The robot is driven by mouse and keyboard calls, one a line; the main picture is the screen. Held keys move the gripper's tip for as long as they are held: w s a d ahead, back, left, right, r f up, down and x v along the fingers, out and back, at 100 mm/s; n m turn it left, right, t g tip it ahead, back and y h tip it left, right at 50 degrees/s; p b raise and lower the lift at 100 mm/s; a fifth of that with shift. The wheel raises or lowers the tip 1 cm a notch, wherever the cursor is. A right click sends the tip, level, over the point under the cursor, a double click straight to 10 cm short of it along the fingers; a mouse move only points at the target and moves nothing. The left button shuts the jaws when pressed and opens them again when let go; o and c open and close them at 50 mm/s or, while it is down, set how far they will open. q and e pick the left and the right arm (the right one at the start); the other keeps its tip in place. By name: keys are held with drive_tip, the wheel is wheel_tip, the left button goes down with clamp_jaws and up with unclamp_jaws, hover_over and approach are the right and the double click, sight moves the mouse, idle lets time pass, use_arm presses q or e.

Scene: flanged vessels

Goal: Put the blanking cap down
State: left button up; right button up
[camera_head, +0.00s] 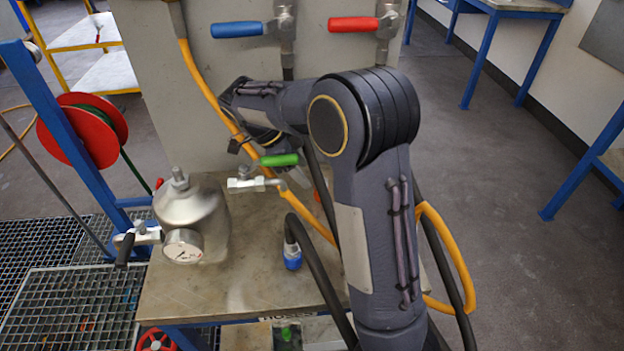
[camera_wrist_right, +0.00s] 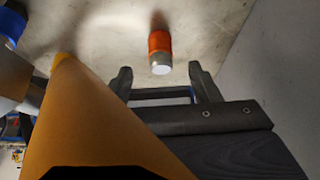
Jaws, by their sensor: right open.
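An orange-red cylinder with a silver end (camera_wrist_right: 160,52), which looks like the blanking cap, rests on the bench top in the right wrist view. It is just beyond my right fingertips, roughly between their lines, with no finger touching it. My right gripper (camera_wrist_right: 160,86) is open and empty. In the head view my right arm reaches back over the bench, and its hand is mostly hidden behind the forearm and elbow. My left gripper is in neither view.
A silver vessel (camera_head: 190,208) with a pressure gauge (camera_head: 183,247) stands at the bench's left. A green-handled valve (camera_head: 262,170) and a blue-collared hose end (camera_head: 292,257) are close to my arm. An upright grey panel (camera_head: 190,110) stands behind. The bench front (camera_head: 195,300) is clear.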

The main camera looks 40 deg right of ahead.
drive_tip(key=v, duration=0.4)
drive_tip(key=shift+a+r, duration=0.1)
idle(0.5)
